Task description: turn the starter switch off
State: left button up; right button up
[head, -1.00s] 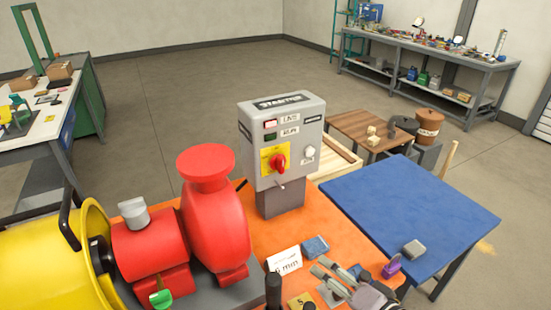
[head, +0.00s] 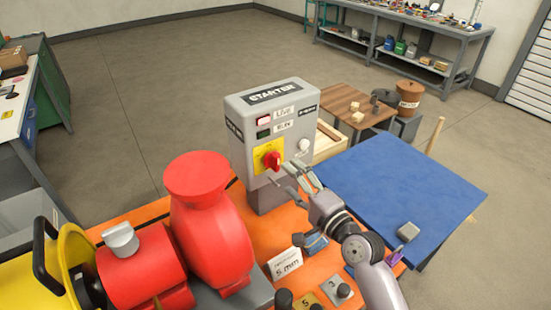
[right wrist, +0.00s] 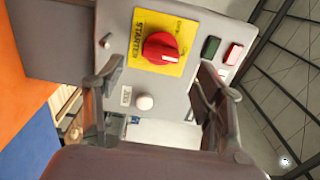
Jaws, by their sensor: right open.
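The starter box (head: 237,150) is a grey cabinet on a post. Its rotary starter switch (head: 272,160) is a red knob on a yellow plate (head: 258,168) on the front face. In the right wrist view the red knob (right wrist: 160,50) shows close ahead, on its yellow plate (right wrist: 140,42). My right gripper (head: 292,178) is open and empty, just below and right of the knob in the head view. In the right wrist view its two fingers (right wrist: 160,78) stand on either side, apart from the knob. I cannot tell the knob's setting. My left gripper is not in view.
A red pump (head: 208,225) stands left of the box on the orange bench top (head: 255,240). A white push button (head: 303,145) sits right of the knob. A 5 mm card (head: 285,263) and small blocks lie in front. A blue table (head: 410,185) stands at right.

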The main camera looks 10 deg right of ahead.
aim_at(278, 166)
jog(key=p+x, duration=0.1)
jog(key=x, duration=0.5)
jog(key=shift+r, duration=0.1)
jog(key=shift+w+a, duration=0.2)
jog(key=shift+w, duration=0.45)
jog(key=c, duration=1.2)
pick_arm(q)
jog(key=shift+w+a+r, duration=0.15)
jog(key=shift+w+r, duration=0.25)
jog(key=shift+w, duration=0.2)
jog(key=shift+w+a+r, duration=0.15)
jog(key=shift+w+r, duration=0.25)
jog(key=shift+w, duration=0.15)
pick_arm(e)
jog(key=shift+o, duration=0.2)
